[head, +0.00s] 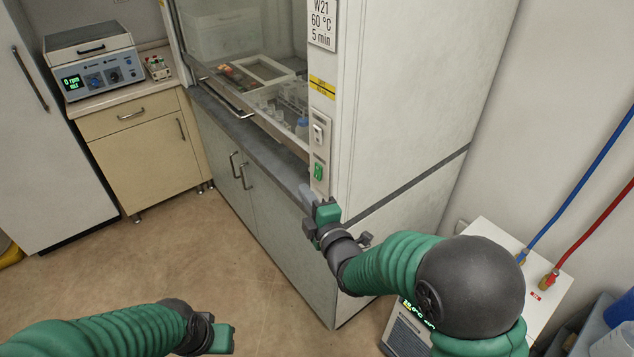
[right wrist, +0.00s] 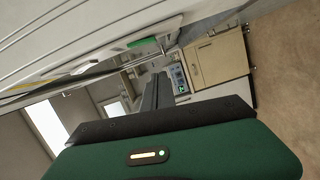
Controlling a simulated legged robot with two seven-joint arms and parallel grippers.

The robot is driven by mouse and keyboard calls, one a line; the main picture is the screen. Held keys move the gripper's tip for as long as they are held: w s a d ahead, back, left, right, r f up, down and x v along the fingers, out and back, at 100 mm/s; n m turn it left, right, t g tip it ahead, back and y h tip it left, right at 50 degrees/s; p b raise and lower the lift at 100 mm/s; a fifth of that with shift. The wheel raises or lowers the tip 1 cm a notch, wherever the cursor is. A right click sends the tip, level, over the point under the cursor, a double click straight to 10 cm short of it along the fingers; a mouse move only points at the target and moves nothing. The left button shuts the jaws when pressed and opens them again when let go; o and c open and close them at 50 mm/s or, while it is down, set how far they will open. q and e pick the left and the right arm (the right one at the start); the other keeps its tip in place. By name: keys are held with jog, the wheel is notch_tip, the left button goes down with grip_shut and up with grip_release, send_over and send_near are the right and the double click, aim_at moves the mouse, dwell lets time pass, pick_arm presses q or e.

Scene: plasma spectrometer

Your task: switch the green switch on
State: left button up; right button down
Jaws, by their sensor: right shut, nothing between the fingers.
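The green switch (head: 318,172) sits low on the white front post of the fume hood, below a white switch (head: 318,133). In the right wrist view the green switch (right wrist: 143,42) shows edge-on, up and left of the fingers. I cannot tell its on or off position. My right gripper (head: 306,194) is just below and slightly left of the green switch in the head view. Its fingers (right wrist: 156,92) are shut with nothing between them. I cannot tell whether they touch the post. My left gripper (head: 222,338) is low in the head view, away from the hood; its fingers are not clear.
The hood's glass sash and handle (head: 225,100) are left of the post, above a grey ledge (head: 245,131). A centrifuge (head: 92,62) stands on the beige cabinet (head: 145,150). A white-topped device (head: 500,245) with blue and red hoses stands right. Floor in the middle is clear.

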aim_at(317, 172)
jog(key=w, duration=0.1)
jog(key=w+d, duration=0.2)
jog(key=w, duration=0.1)
jog(key=shift+d+f+p, duration=0.25)
jog(key=shift+p, duration=0.15)
jog(key=shift+f+b, duration=0.35)
jog(key=shift+b, duration=0.45)
jog(key=shift+r+n, duration=0.3)
jog(key=shift+w, duration=0.15)
jog(key=shift+f, duration=0.15)
